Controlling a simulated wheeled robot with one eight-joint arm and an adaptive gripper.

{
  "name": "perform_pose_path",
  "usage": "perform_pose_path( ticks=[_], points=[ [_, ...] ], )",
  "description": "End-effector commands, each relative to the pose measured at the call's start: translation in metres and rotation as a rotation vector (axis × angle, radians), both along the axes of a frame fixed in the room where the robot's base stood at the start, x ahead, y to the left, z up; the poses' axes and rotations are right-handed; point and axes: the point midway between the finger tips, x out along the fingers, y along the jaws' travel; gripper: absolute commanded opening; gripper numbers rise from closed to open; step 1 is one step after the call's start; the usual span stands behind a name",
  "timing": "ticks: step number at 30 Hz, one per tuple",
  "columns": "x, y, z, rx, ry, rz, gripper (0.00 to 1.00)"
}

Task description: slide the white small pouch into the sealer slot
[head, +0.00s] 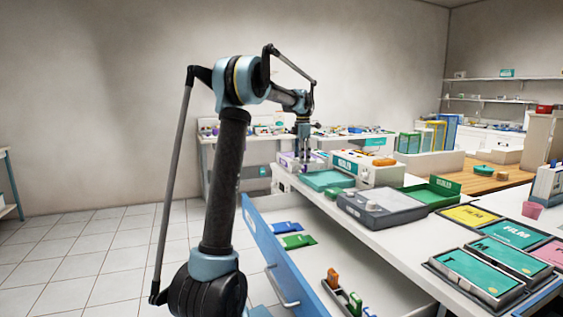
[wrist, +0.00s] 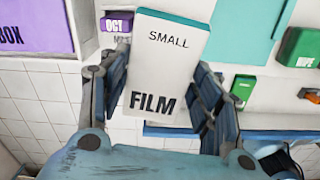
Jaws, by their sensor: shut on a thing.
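The white small pouch (wrist: 170,65), printed SMALL and FILM, is held between the two fingers of my gripper (wrist: 160,105) in the wrist view. Its printed face is toward the camera and its far end sticks out past the fingers. In the head view my gripper (head: 303,155) points down above the far end of the long white counter, and the pouch cannot be made out there. A white boxy device with a green label (head: 367,168) stands on the counter just right of my gripper; it may be the sealer. Its slot cannot be made out.
A teal tray (head: 326,180) and a grey-lidded device (head: 381,208) stand on the counter. Film packs (head: 483,267) lie at the near right. An open blue-fronted drawer (head: 268,250) juts out below. A purple BOX panel (wrist: 30,25) shows in the wrist view.

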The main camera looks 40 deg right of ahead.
Motion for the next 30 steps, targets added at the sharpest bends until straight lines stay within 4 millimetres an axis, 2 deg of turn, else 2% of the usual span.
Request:
perform_pose_path(
  ticks=[1, 3, 6, 10, 17, 30],
  points=[
    [-0.019, -0.01, 0.003, 0.0, 0.0, 0.018, 0.33],
    [-0.04, -0.021, 0.006, 0.0, 0.0, 0.055, 0.33],
    [-0.063, -0.033, 0.009, 0.0, 0.0, 0.099, 0.33],
    [-0.083, -0.041, 0.012, 0.0, 0.0, 0.136, 0.33],
    [-0.093, -0.046, 0.012, 0.001, 0.001, 0.158, 0.33],
    [-0.093, -0.045, -0.01, 0.001, 0.001, 0.158, 0.33]
  ],
)
